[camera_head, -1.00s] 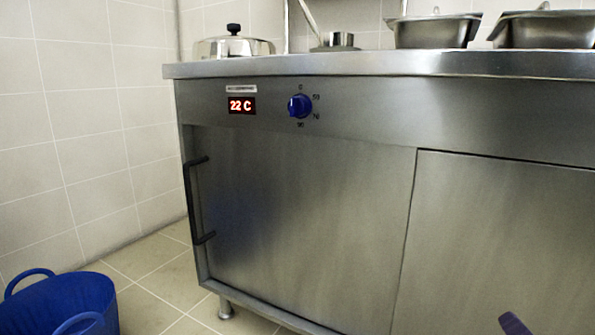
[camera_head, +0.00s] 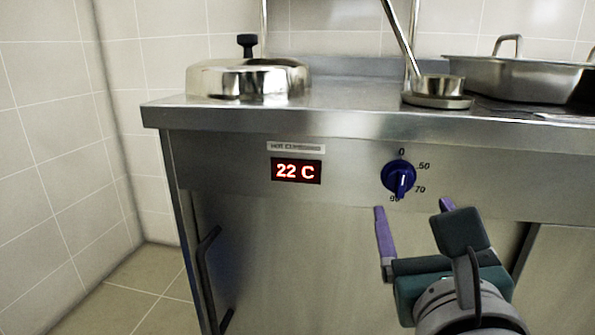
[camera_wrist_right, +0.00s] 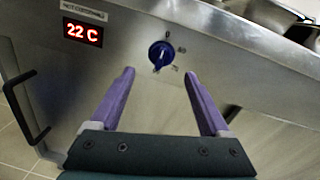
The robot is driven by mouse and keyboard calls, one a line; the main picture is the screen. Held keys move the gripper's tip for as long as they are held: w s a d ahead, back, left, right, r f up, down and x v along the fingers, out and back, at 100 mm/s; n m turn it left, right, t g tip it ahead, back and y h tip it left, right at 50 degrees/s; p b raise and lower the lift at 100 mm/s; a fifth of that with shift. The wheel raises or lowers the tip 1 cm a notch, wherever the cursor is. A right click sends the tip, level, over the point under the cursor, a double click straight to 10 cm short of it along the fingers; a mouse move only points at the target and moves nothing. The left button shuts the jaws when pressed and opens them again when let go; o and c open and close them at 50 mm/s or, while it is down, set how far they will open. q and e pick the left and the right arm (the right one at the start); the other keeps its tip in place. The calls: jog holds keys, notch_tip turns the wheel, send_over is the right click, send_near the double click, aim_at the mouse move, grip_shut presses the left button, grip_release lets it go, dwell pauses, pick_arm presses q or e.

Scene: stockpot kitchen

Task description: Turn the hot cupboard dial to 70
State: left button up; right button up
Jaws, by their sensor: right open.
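The round blue dial (camera_head: 399,178) is on the steel front panel of the hot cupboard (camera_head: 230,150), with the marks 0, 50, 70 and 90 around it. Its ridge looks close to upright; I cannot tell for sure which mark it points at. A red display (camera_head: 296,171) left of it reads 22 C. My right gripper (camera_head: 412,207) is open and empty, its purple fingers just below and in front of the dial, apart from it. In the right wrist view the dial (camera_wrist_right: 161,53) lies between and beyond the fingertips (camera_wrist_right: 158,73). My left gripper is not in view.
The steel worktop edge (camera_head: 330,120) juts out above the panel. On top are a domed lid (camera_head: 245,80), a ladle on a stand (camera_head: 437,90) and a steel pan (camera_head: 520,80). A black door handle (camera_head: 206,275) sticks out at lower left.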

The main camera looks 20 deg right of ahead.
aim_at(403, 186)
jog(key=b+x, duration=0.2)
jog(key=x, duration=0.6)
jog(key=shift+d, duration=0.2)
jog(key=shift+c, duration=0.2)
grip_shut()
